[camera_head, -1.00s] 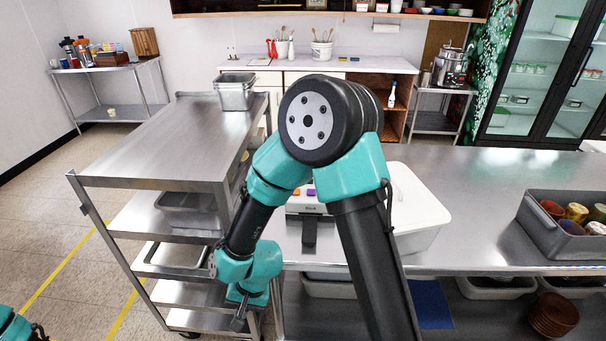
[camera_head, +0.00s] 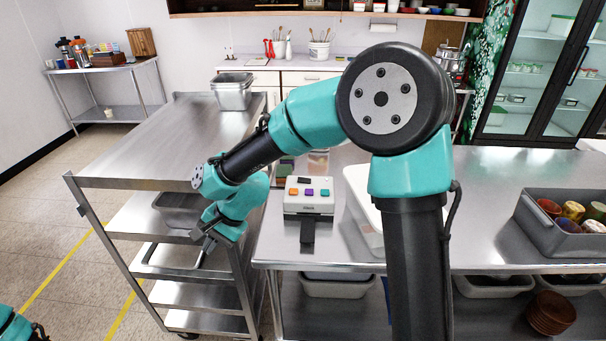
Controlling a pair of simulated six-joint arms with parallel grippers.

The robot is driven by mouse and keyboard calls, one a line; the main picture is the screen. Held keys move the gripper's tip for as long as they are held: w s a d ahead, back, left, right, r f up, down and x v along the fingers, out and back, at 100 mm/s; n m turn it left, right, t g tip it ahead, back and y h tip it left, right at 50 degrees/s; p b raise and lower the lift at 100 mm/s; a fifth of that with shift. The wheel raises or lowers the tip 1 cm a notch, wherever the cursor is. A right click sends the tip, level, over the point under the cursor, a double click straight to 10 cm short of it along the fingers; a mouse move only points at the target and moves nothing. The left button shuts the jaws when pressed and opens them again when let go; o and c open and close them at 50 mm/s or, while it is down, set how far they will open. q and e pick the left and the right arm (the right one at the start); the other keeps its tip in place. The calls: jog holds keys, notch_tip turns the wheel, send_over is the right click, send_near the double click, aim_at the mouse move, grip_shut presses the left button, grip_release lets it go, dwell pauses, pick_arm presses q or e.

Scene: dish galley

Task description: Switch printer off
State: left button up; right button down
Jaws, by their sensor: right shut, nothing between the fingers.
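The printer (camera_head: 309,199) is a small white box on the steel counter. Its top carries a black switch or panel and orange, purple and teal buttons, and a black strip (camera_head: 307,232) hangs from its front. My right gripper (camera_head: 196,237) is to the left of the printer and lower, in front of the cart's shelves. It is shut and empty, apart from the printer. My left arm shows only as a teal piece at the bottom left corner; its gripper is out of view.
A steel cart (camera_head: 150,140) stands left of the counter (camera_head: 470,200), with a grey bin (camera_head: 232,92) on top. A white tub (camera_head: 362,205) is right of the printer, partly behind my right arm. A grey crate (camera_head: 560,237) of cups stands at the right.

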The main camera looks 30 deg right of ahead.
jog(key=w+d+r+m+t, duration=0.1)
jog(key=w+d+r, duration=0.1)
jog(key=w+d, duration=0.45)
jog(key=w+d+r+m+t, duration=0.2)
jog(key=w+d+r, duration=0.1)
jog(key=d, duration=0.6)
notch_tip(320, 180, up, 5)
jog(key=n+g+h, duration=0.2)
jog(key=n+h, duration=0.2)
jog(key=h, duration=0.1)
send_over(301, 179)
jog(key=s+d, duration=0.2)
jog(key=shift+w+r+n+g+h, duration=0.3)
jog(key=shift+w+n+g, duration=0.2)
jog(key=shift+n+g, duration=0.15)
jog(key=shift+f, duration=0.15)
jog(key=f, duration=0.4)
jog(key=a+f, duration=0.1)
jog(key=f, duration=0.4)
jog(key=w+f, duration=0.1)
jog(key=f, duration=0.3)
jog(key=shift+a+f, duration=0.35)
